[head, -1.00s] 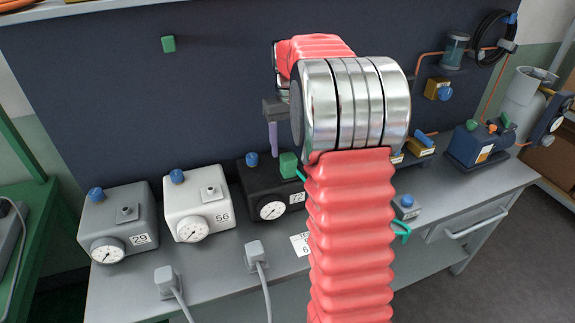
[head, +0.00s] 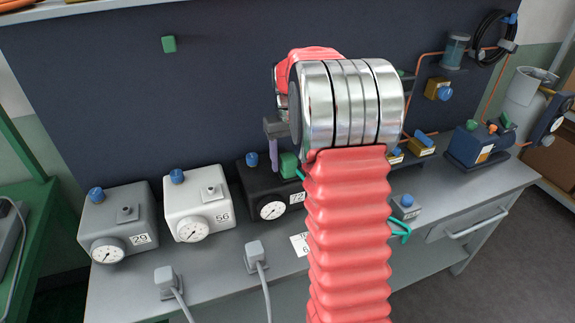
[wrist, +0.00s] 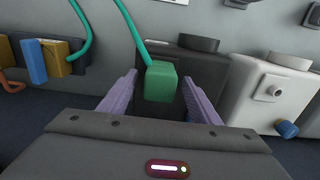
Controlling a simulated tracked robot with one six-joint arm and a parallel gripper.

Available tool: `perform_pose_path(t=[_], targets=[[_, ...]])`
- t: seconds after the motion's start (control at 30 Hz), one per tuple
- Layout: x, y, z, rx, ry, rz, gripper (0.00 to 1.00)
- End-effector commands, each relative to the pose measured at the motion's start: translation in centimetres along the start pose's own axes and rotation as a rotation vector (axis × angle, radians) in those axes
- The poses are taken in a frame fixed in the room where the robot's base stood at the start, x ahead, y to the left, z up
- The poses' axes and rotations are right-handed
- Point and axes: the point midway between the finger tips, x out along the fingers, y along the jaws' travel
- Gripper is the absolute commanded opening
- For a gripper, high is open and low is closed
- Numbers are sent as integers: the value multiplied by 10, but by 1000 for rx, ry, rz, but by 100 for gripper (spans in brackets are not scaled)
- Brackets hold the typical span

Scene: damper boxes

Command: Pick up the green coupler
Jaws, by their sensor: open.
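The green coupler (head: 289,164) is a small block at the right rear of the black box marked 72 (head: 270,192). A teal hose (wrist: 130,30) joins it in the wrist view. My gripper (wrist: 160,77) is open, with its two purple fingers on either side of the coupler (wrist: 161,86) in that view. I cannot tell whether either finger touches it. In the head view one purple finger (head: 273,155) shows just left of the coupler; my arm hides the other.
A white box marked 56 (head: 197,203) and a grey box marked 29 (head: 118,222) stand to the left. Two grey plugs with cables lie in front. Valves and a blue unit (head: 472,140) stand to the right.

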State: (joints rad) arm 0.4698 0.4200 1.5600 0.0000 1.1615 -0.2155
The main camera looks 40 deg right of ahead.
Motion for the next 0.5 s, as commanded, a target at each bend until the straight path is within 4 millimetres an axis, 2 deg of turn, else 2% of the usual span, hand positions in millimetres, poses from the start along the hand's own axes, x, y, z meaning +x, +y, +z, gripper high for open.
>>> perform_pose_path(t=[0.1,0.5], targets=[[0,0,0,0,0,0,56],[0,0,0,0,0,0,28]])
